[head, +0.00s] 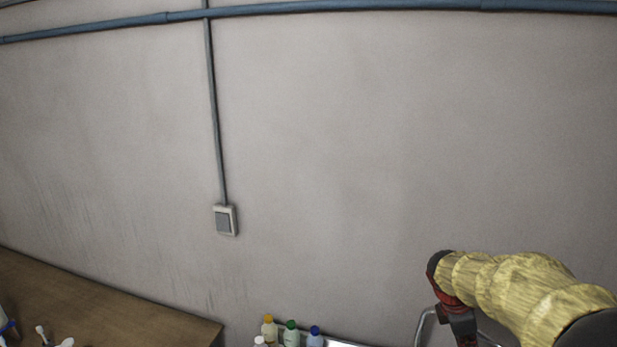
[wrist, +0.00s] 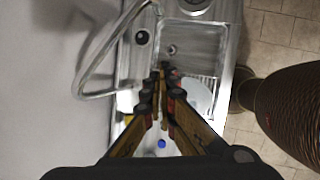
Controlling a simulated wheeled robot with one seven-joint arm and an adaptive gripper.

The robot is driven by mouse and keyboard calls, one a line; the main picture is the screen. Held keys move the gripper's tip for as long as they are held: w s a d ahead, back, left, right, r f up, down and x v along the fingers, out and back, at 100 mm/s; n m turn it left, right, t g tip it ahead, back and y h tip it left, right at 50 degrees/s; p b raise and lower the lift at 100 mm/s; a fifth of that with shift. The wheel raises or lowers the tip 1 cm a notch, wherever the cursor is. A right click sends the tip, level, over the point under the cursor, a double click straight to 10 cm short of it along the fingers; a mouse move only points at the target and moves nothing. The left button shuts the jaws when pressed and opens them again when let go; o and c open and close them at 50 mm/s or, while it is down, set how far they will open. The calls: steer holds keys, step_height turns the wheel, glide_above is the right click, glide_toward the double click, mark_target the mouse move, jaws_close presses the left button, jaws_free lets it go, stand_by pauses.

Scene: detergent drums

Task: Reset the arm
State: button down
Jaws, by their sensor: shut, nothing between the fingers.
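My gripper (wrist: 163,72) shows in the wrist view with its two fingers drawn together at the tips, shut and empty. It points down over a metal sink (wrist: 200,36), apart from anything I can make out. In the head view my arm, in a yellow sleeve, reaches in from the right edge, and its dark red wrist bends down at the lower right. The fingertips are not visible in the head view.
A curved metal tap (wrist: 84,94) is left of the fingers in the wrist view. Several bottles, one blue-capped (head: 315,337), stand at the bottom of the head view. A wooden tabletop (head: 110,305) is at lower left. The wall (head: 350,150) has a switch (head: 225,220).

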steer(key=s+a+f+m+t+y+b, duration=0.4)
steer(key=s+a+f+m+b, duration=1.1)
steer(key=b, duration=1.4)
steer(key=s+a+f+t, duration=0.1)
steer(key=s+a+f, duration=0.2)
steer(key=s+a, duration=0.3)
steer(key=shift+s+a+f+m+y, duration=0.15)
steer(key=shift+s+f+m+y, duration=0.1)
steer(key=shift+m+y, duration=0.15)
